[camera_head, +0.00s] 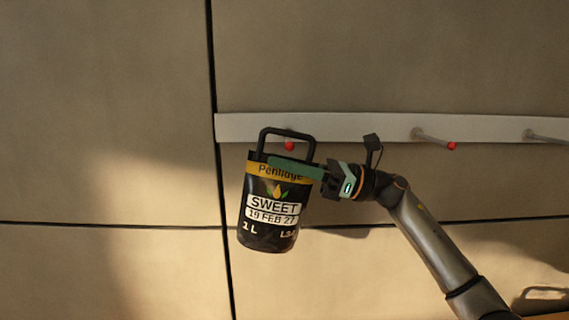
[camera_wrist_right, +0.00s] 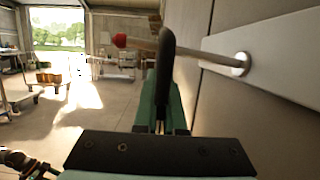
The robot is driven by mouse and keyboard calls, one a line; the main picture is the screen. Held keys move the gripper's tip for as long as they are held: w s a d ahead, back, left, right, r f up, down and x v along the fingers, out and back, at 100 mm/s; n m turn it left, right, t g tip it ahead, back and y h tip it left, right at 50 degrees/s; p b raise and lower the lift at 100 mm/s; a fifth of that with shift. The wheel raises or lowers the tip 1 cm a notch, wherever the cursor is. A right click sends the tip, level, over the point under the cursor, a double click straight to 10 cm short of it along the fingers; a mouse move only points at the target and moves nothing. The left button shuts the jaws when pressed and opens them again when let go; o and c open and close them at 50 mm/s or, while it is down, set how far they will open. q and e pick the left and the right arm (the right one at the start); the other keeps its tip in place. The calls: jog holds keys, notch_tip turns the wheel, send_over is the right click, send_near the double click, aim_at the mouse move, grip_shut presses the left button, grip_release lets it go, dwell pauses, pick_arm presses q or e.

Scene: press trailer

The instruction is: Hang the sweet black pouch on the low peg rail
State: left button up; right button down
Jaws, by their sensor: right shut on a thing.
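The black pouch (camera_head: 268,215) has a gold band and a label reading SWEET, 19 FEB 27. It hangs slightly tilted, with a stiff black loop handle (camera_head: 287,131) at its top. My right gripper (camera_head: 292,166) is shut on the pouch's upper part, just below the loop. The pale peg rail (camera_head: 370,127) runs across the wall behind. The left peg's red tip (camera_head: 289,146) shows inside the loop. In the right wrist view the handle (camera_wrist_right: 166,72) is edge-on, with the peg (camera_wrist_right: 205,61) showing on both sides of it, so it appears to pass through. My left gripper is out of view.
A middle peg (camera_head: 432,138) and a right peg (camera_head: 545,136) on the rail are bare. The panelled wall (camera_head: 90,120) is close behind the pouch. The right wrist view shows open floor (camera_wrist_right: 100,110) and a cart (camera_wrist_right: 45,90) farther off.

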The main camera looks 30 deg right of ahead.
jog(key=shift+r, duration=0.25)
